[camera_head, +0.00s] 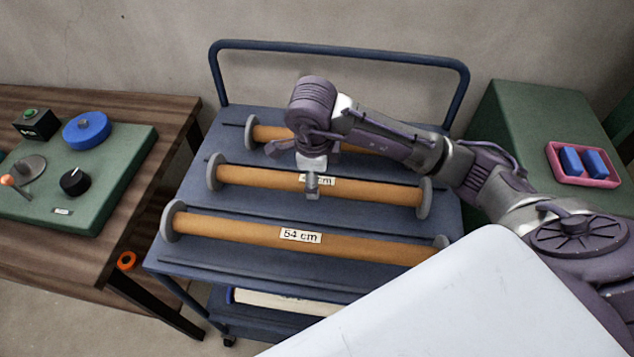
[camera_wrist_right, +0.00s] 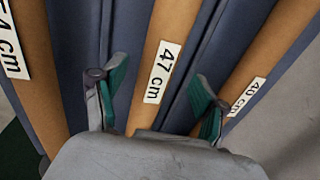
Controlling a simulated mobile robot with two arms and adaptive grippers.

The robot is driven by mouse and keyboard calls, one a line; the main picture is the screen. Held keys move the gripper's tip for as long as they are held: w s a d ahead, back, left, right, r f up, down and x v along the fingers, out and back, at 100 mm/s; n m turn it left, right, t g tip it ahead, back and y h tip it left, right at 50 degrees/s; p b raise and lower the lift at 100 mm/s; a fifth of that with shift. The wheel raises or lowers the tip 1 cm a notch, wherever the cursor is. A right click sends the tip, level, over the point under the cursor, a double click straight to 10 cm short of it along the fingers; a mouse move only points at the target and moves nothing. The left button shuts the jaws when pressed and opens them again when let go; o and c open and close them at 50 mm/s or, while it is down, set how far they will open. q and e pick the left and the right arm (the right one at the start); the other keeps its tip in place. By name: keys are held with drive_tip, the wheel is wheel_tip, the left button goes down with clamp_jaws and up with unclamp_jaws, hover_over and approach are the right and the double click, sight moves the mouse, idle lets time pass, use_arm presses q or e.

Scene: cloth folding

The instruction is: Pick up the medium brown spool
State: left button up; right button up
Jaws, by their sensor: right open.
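Three brown spools with grey end discs lie across the blue cart. The medium brown spool (camera_head: 258,182), labelled 47 cm, is the middle one, and it also runs between the fingers in the right wrist view (camera_wrist_right: 167,25). My right gripper (camera_head: 312,188) is above its middle, pointing down and covering part of its label. In the right wrist view the gripper (camera_wrist_right: 160,75) is open and empty, with one green-padded finger on each side of the spool. Whether the fingers touch it is unclear. My left gripper is not in view.
The 54 cm spool (camera_head: 225,228) lies in front and the shorter 40 cm spool (camera_head: 272,133) behind, partly hidden by my arm. The blue cart (camera_head: 200,262) has a rear handle (camera_head: 340,49). A wooden table (camera_head: 180,112) stands left, a green cabinet (camera_head: 510,115) right.

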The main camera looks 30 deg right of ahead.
drive_tip(key=f, duration=0.4)
drive_tip(key=shift+d, duration=0.35)
drive_tip(key=shift+r, duration=0.1)
clamp_jaws()
